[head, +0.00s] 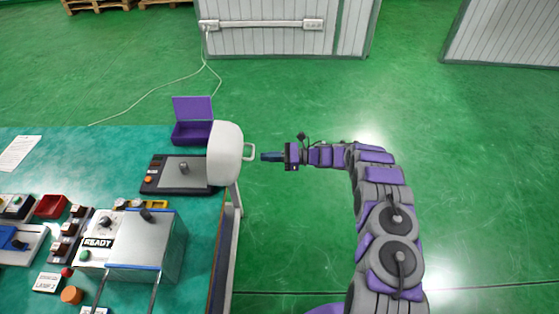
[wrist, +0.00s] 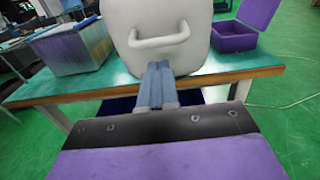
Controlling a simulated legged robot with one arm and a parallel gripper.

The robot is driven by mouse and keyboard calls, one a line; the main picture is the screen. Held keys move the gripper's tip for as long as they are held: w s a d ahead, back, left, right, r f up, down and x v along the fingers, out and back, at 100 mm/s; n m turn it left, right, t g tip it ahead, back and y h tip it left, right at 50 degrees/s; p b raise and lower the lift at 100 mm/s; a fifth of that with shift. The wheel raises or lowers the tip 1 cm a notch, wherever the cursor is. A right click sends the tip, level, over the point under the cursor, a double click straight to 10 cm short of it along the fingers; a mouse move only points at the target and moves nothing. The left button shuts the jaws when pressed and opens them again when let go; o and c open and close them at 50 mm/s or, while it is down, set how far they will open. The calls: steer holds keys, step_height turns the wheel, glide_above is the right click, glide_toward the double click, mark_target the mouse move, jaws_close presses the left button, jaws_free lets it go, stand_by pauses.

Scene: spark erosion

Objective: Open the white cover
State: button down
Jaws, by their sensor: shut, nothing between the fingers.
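The white cover (head: 225,150) stands at the right edge of the green table, beside a dark device base (head: 160,180). Its white loop handle (head: 249,152) sticks out to the right, over the floor. My gripper (head: 264,157) is shut and empty, pointing left, just right of the handle. In the wrist view the white cover (wrist: 155,30) fills the top middle, with its handle (wrist: 160,38) above my shut fingertips (wrist: 158,68). The fingertips overlap the cover's lower part in that view; I cannot tell whether they touch it.
An open purple box (head: 192,134) stands behind the cover. A grey metal unit (head: 147,245) with a READY label stands nearer on the table. Small switches, a red tray (head: 51,207) and buttons lie left. The green floor (head: 300,100) right of the table is clear.

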mark_target(242, 145)
steer(key=shift+a+r, duration=0.55)
steer(key=shift+a, duration=0.05)
steer(key=shift+a+r+h+b, duration=0.6)
steer(key=shift+a+r+h, duration=0.45)
steer(key=shift+a+r, duration=0.45)
steer(key=shift+a+r+h+b, duration=0.55)
steer(key=shift+a+r+h, duration=0.6)
steer(key=shift+r, duration=0.55)
steer(key=shift+f, duration=0.15)
